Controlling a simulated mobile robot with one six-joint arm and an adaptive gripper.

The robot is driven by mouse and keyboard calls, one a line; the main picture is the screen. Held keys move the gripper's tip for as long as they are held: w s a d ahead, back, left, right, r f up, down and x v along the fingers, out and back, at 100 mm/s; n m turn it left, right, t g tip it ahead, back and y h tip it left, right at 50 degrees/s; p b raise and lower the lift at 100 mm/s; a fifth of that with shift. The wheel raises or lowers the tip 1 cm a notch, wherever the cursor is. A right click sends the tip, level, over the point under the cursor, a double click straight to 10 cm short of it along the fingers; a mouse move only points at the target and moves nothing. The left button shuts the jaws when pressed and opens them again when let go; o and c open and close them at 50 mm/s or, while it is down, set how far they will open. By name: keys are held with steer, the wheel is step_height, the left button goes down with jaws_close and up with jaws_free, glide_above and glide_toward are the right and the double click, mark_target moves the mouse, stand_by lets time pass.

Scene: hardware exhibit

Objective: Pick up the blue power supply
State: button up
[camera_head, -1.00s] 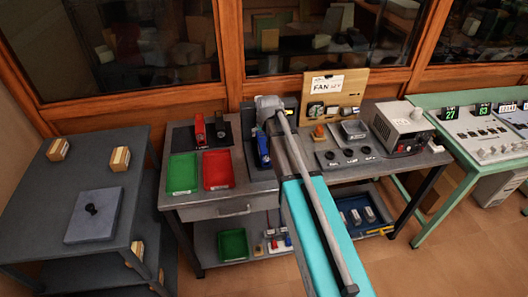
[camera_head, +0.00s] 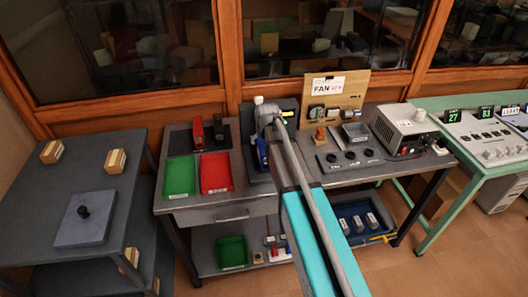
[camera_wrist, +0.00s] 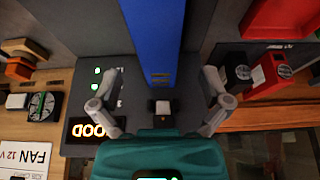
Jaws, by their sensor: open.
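The blue power supply (camera_head: 262,153) stands on the workbench in a dark test stand, partly hidden by my arm in the head view. In the wrist view, the blue power supply (camera_wrist: 153,38) is a long blue block running from the top edge down to the middle. My gripper (camera_wrist: 160,100) is open, with one finger on each side of the block's lower end line. The fingers look apart from it, and nothing is between them except a small white-topped part (camera_wrist: 161,106) seen beyond.
A lit display (camera_wrist: 95,129) sits beside the supply. A red unit (camera_head: 198,133) and a black unit (camera_head: 220,131) stand left of it, behind green (camera_head: 180,178) and red (camera_head: 215,173) trays. A FAN board (camera_head: 338,92) and a grey instrument (camera_head: 404,130) are to the right.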

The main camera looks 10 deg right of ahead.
mark_target(263, 144)
steer(key=shift+b+x, duration=2.45)
steer(key=shift+x, duration=0.15)
steer(key=shift+d, duration=0.1)
steer(key=shift+c, duration=0.3)
jaws_close()
